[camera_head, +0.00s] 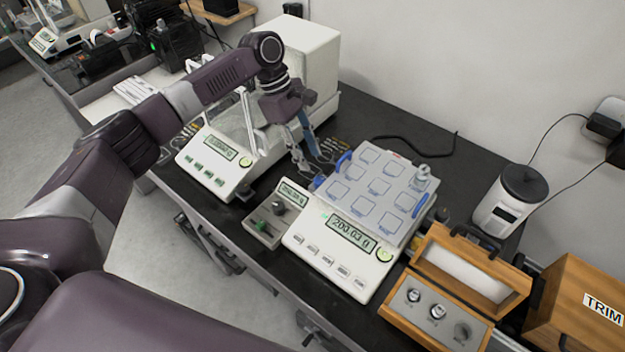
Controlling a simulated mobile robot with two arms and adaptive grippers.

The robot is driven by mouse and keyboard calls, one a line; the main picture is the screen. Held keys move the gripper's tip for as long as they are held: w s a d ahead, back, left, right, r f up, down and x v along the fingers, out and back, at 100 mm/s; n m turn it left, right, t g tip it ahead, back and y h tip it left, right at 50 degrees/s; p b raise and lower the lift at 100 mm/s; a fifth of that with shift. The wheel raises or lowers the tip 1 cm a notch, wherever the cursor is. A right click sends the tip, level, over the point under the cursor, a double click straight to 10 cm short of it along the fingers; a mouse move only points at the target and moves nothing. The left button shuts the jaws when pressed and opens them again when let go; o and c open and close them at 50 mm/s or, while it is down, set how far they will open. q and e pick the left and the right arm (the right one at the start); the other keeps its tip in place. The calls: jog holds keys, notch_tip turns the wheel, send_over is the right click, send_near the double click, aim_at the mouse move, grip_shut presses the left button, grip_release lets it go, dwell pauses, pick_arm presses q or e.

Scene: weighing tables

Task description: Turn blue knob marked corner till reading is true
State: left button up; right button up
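The white balance (318,250) stands on the black bench, and its display (351,234) reads about 200.03 g. Its pale top plate (384,157) carries several blue-outlined squares. A metal weight (422,178) stands at the plate's right corner. A blue knob (318,183) sits at the balance's left corner, below the plate. My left gripper (312,165) points down just above and behind this knob, fingers apart with nothing seen between them. I cannot tell whether a fingertip touches the knob. Any corner mark is too small to read. My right gripper is out of view.
Another balance (208,170) stands further left. An open wooden weight box (405,315), a white canister (492,215) and a TRIM box (575,290) crowd the right.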

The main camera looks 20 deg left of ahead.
aim_at(319, 179)
pick_arm(q)
jog(key=p+x, duration=0.1)
jog(key=x, duration=0.5)
jog(key=shift+f, duration=0.3)
jog(key=shift+d+f, duration=0.25)
jog(key=shift+f, duration=0.35)
